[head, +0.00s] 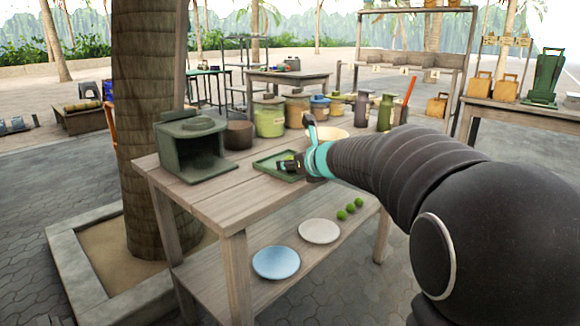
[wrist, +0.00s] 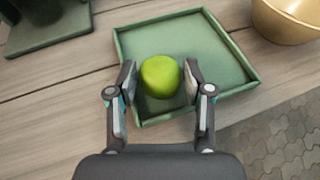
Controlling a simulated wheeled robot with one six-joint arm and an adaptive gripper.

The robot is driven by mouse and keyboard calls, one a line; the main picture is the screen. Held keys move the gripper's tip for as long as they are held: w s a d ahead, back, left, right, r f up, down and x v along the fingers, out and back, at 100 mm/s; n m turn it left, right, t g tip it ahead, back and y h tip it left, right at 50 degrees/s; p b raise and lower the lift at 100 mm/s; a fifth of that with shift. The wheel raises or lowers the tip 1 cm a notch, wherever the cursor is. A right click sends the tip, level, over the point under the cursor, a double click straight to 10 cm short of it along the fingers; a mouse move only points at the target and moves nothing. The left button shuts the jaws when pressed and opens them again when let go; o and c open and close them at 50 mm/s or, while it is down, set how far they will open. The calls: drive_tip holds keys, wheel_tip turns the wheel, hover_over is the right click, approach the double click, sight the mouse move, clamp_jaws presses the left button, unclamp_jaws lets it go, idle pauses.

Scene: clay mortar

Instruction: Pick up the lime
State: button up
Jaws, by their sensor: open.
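A green lime (wrist: 160,76) sits on a green tray (wrist: 218,62) near its front edge in the wrist view. My gripper (wrist: 160,85) is open, with one finger on each side of the lime. Small gaps seem to show between the fingers and the fruit. In the head view my gripper (head: 299,165) reaches down over the tray (head: 264,162) on the wooden table, and my arm hides part of the tray. Several other limes (head: 351,208) lie in a row on the lower shelf.
A dark green box-like stove (head: 190,148) stands left of the tray. A tan bowl (wrist: 288,18) is close on the right. Jars (head: 270,116) line the back. Plates (head: 277,263) lie on the lower shelf. A palm trunk (head: 150,60) rises at left.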

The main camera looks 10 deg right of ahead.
drive_tip(key=shift+w+a+f, duration=0.15)
drive_tip(key=shift+w+f, duration=0.05)
drive_tip(key=shift+w, duration=0.25)
drive_tip(key=c, duration=0.8)
drive_tip(key=shift+r, duration=0.15)
